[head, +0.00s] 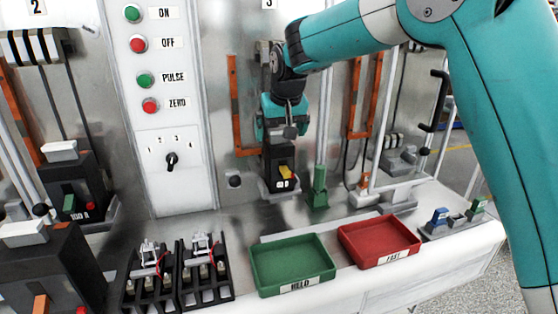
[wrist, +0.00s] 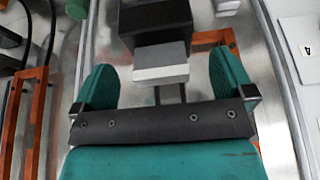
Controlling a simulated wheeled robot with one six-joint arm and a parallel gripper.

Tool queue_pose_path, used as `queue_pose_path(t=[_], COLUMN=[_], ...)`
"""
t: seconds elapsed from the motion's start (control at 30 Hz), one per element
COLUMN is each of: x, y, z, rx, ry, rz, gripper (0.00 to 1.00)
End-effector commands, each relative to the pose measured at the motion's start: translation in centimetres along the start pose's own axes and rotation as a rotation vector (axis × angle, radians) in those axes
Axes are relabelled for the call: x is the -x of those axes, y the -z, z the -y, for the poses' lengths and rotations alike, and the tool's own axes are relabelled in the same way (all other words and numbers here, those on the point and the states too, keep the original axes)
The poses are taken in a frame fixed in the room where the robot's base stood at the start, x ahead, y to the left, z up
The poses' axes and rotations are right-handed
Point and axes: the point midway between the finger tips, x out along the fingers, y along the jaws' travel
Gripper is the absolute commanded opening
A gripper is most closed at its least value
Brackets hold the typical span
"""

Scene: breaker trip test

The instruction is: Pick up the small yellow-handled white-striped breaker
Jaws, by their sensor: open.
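A small black breaker (head: 271,163) with a yellow handle and a white marking on its front sits in a holder against the metal panel, under station 3 in the head view. My gripper (head: 284,128) is just above it, pointing down. In the wrist view my gripper (wrist: 165,88) is open, with one teal finger on each side. A dark block with a grey and white end (wrist: 162,65) lies between and beyond the fingers, apart from both. The yellow handle is not visible in the wrist view, so I cannot tell whether this block is the breaker.
A green tray (head: 256,278) labelled HELD and a red tray (head: 349,255) stand on the bench. Black racks (head: 206,292) are left of them. Larger black breakers (head: 85,190) stand further left. Orange rails and a green-footed post (head: 319,190) flank the station.

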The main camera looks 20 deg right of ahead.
Motion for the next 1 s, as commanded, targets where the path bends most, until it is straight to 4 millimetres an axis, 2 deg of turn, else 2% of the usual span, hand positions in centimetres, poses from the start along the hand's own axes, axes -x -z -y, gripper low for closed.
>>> queue_pose_path(t=[0.2, 0.47, 0.87, 0.9, 1.0], x=[-2.8, -3.2, -3.1, -3.0, -3.0], y=[0.1, 0.1, 0.1, 0.2, 0.2], z=[0.0, 0.1, 0.1, 0.1, 0.1], rx=[-0.001, 0.0, 0.0, 0.0, 0.0], ry=[-0.001, 0.0, 0.0, 0.001, 0.001], rz=[0.003, 0.0, 0.0, -0.003, -0.003], gripper=[1.0, 1.0, 0.1, 0.06, 0.06])
